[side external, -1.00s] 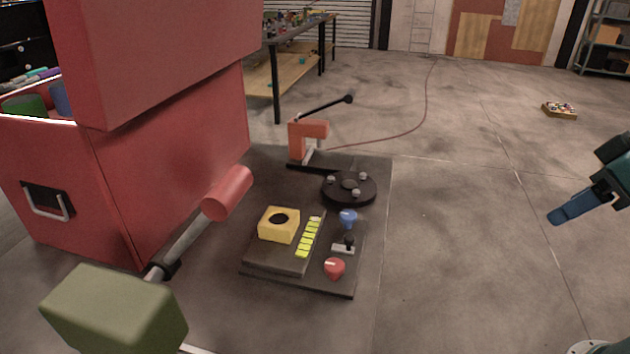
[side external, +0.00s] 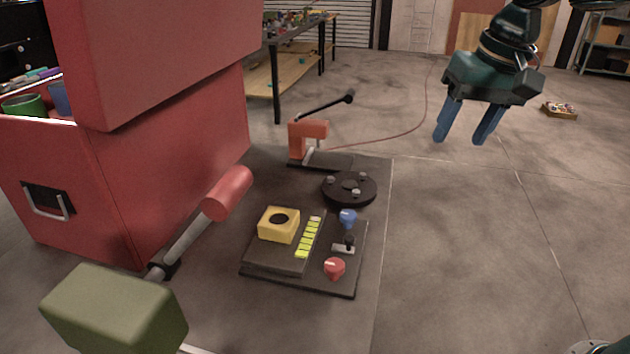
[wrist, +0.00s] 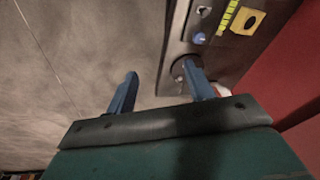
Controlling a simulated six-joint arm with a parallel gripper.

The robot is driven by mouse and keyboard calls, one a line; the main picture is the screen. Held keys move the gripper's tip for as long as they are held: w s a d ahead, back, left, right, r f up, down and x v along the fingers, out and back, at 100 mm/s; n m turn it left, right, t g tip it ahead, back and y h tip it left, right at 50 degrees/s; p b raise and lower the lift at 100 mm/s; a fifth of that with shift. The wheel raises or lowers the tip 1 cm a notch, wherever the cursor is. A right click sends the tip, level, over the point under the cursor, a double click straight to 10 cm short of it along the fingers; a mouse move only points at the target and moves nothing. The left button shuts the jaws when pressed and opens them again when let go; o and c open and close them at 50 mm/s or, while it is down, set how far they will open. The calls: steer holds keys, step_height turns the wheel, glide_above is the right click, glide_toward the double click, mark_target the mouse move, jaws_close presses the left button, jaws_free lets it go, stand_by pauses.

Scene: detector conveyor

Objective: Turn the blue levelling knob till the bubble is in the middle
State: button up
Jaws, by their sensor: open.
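The blue knob (side external: 348,217) stands on the dark control panel (side external: 263,264), near its back right corner. It also shows in the wrist view (wrist: 199,38), beyond my fingers. The yellow-green strip of segments (side external: 307,238) lies left of the knob; I cannot make out a bubble in it. A yellow block with a dark round opening (side external: 279,225) sits left of the strip. My gripper (side external: 459,139) is open and empty, fingers pointing down, in the air to the right of and above the panel. In the wrist view its two blue fingers are spread apart (wrist: 160,84).
A red knob (side external: 334,268) and a small black lever (side external: 348,242) share the panel. A dark round disc with pegs (side external: 348,188) and an orange clamp-like piece (side external: 307,134) stand behind. A red cabinet (side external: 170,170) fills the left.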

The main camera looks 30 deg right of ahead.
steer(key=w+a+f+m+g, duration=0.1)
steer(key=w+a+f+m, duration=0.15)
steer(key=w+a, duration=0.45)
steer(key=m+g, duration=0.2)
glide_above(348, 214)
step_height(348, 214, down, 5)
steer(key=shift+f, duration=0.15)
steer(key=shift+s+f, duration=0.1)
steer(key=shift+f, duration=6.7)
steer(key=c, duration=1)
